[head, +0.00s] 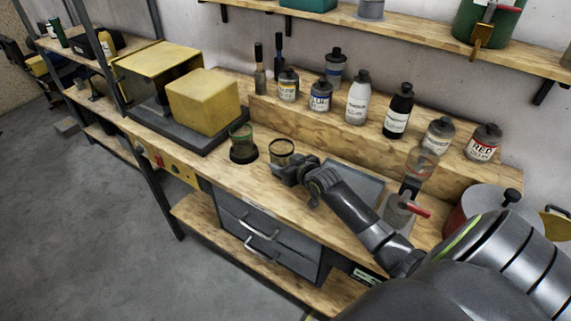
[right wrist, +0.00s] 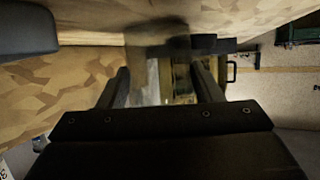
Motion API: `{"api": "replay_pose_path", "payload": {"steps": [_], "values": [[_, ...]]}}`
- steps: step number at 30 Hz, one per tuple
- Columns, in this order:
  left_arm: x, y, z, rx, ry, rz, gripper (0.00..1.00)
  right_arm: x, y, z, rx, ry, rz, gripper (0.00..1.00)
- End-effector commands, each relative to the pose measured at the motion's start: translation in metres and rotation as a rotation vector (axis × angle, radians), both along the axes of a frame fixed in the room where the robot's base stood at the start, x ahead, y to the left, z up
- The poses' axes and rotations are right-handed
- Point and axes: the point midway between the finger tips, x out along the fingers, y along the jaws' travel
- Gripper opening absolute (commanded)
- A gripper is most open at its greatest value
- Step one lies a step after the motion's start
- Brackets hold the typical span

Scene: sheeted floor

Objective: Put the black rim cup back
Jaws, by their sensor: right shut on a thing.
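The black rim cup (head: 281,148) is a clear cup with a dark rim, upright over the wooden workbench. My right gripper (head: 288,172) is shut on it from the right side. In the right wrist view, the two fingers (right wrist: 166,88) stand on either side of a dim, see-through shape that looks like the cup; its outline is hard to make out. I cannot tell whether the cup's base touches the bench. A green-tinted cup (head: 240,134) stands to its left on a round black base (head: 243,154). My left gripper is not in view.
A yellow block (head: 203,101) on a dark slab stands left of the cups. Several bottles (head: 357,98) line the raised wooden step behind. A reddish cup (head: 422,163) stands at right near a red-handled device (head: 407,207). A grey flat panel (head: 354,186) lies behind my arm.

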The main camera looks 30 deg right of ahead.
Motion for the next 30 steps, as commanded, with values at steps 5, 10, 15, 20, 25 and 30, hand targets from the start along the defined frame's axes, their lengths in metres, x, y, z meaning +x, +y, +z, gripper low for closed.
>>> {"api": "replay_pose_path", "payload": {"steps": [5, 10, 15, 20, 25, 30], "values": [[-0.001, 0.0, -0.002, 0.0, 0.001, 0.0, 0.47, 0.0, 0.0, -0.003, 0.0, 0.001, 0.0, 0.7], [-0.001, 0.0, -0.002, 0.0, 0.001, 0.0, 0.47, 0.0, 0.0, -0.003, 0.0, 0.001, 0.0, 0.81], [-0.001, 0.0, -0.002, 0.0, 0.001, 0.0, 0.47, 0.0, 0.0, -0.003, 0.0, 0.0, 0.0, 0.81], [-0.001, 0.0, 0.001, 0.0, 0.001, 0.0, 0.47, -0.003, 0.0, 0.002, -0.001, 0.0, 0.0, 0.81], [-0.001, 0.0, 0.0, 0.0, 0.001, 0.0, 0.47, -0.022, -0.001, 0.008, -0.002, 0.002, 0.001, 0.81], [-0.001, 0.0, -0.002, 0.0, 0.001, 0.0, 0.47, -0.048, 0.0, 0.019, -0.003, 0.001, 0.001, 0.81]]}}
